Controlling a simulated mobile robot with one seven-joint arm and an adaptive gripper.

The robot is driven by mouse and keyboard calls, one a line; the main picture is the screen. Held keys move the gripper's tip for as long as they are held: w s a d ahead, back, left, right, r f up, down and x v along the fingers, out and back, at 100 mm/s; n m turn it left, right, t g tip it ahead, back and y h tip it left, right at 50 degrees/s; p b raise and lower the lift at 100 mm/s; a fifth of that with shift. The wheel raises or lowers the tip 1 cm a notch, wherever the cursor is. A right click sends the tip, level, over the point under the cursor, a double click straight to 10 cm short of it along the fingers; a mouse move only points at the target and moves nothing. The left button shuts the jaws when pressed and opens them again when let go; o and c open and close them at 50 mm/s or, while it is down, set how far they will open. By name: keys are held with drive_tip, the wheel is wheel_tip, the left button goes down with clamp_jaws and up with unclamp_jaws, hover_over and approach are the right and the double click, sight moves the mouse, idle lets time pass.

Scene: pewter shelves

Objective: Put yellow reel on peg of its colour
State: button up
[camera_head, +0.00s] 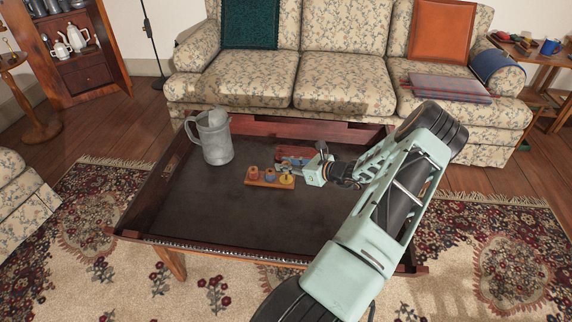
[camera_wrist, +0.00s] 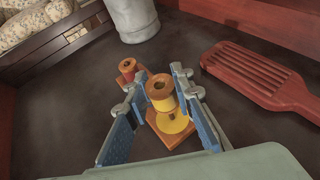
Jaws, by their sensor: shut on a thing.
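My gripper (camera_wrist: 158,86) is shut on the yellow reel (camera_wrist: 163,103), which has wooden flanges and stands between the fingertips. I cannot tell whether the reel touches the disc or is around a peg. In the head view the board (camera_head: 262,183) lies on the tray table, with the yellow disc (camera_head: 287,179) at its right end. A red reel (camera_wrist: 127,67) stands farther along the board. In the head view, the held reel is not clear.
A pewter tankard (camera_head: 216,142) stands left of the board. A red slotted wooden thing (camera_wrist: 260,73) lies close on the right in the wrist view. The table (camera_head: 190,210) has raised dark wooden sides. Its left and front surface is clear.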

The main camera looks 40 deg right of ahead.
drive_tip(key=shift+f+b, duration=0.85)
drive_tip(key=shift+f, duration=0.5)
drive_tip(key=o, duration=1)
drive_tip(key=v, duration=1.2)
drive_tip(key=shift+s, duration=0.1)
